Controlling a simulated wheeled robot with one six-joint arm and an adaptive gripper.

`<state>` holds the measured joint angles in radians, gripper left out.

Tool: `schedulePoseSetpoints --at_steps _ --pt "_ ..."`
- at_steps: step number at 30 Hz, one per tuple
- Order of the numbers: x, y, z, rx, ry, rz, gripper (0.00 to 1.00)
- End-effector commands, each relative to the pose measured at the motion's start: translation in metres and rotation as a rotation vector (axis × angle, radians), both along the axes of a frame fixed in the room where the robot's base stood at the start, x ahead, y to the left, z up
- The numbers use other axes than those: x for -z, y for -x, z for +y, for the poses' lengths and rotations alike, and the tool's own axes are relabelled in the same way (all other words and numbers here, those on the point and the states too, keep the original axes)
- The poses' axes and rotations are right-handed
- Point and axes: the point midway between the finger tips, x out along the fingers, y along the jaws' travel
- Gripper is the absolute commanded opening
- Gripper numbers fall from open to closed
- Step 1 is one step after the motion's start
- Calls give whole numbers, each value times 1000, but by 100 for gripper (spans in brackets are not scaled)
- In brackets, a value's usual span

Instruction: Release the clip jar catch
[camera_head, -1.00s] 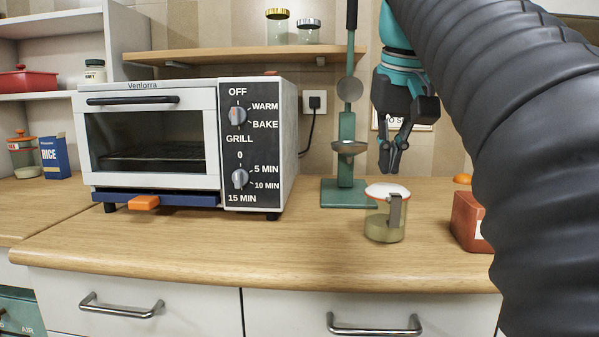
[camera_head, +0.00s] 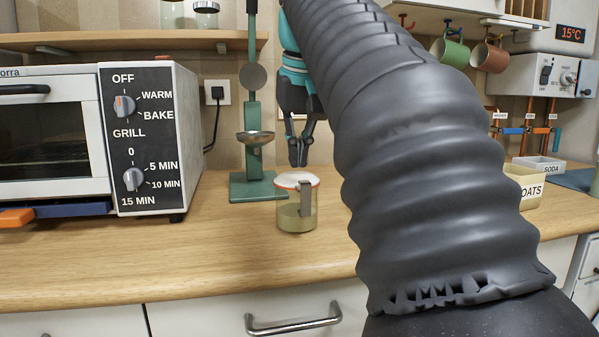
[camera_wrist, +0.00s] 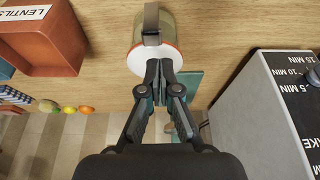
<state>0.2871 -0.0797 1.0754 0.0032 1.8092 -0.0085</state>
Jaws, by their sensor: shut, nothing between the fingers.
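The clip jar (camera_head: 297,208) stands upright on the wooden counter, with a white lid (camera_head: 297,180), an orange-red seal and pale contents low in the glass. Its grey metal catch (camera_head: 306,198) lies flat along the side facing the head camera. My gripper (camera_head: 298,163) points down just above and behind the lid, shut and empty. In the wrist view the jar (camera_wrist: 169,27) is at the top centre, with the catch (camera_wrist: 151,25) on its wall. The fingertips (camera_wrist: 159,68) show over the lid edge there; whether they touch it I cannot tell.
A toaster oven (camera_head: 160,140) stands left of the jar. A green press stand (camera_head: 254,150) is behind it. In the wrist view a lentils box (camera_wrist: 45,40) lies left of the jar. The counter in front of the jar is clear.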

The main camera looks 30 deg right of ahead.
Motion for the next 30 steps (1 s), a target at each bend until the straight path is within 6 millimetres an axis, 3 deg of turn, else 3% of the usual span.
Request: schedulePoseSetpoints --at_steps 1,6,18,19,30 --pt "11 -2 -1 1 -1 3 0" --pt "25 -7 -3 2 0 1 0" --pt "29 -9 -4 3 0 0 0" --pt "29 -9 -15 11 -1 1 0" --pt "31 -9 6 -19 12 -39 0"
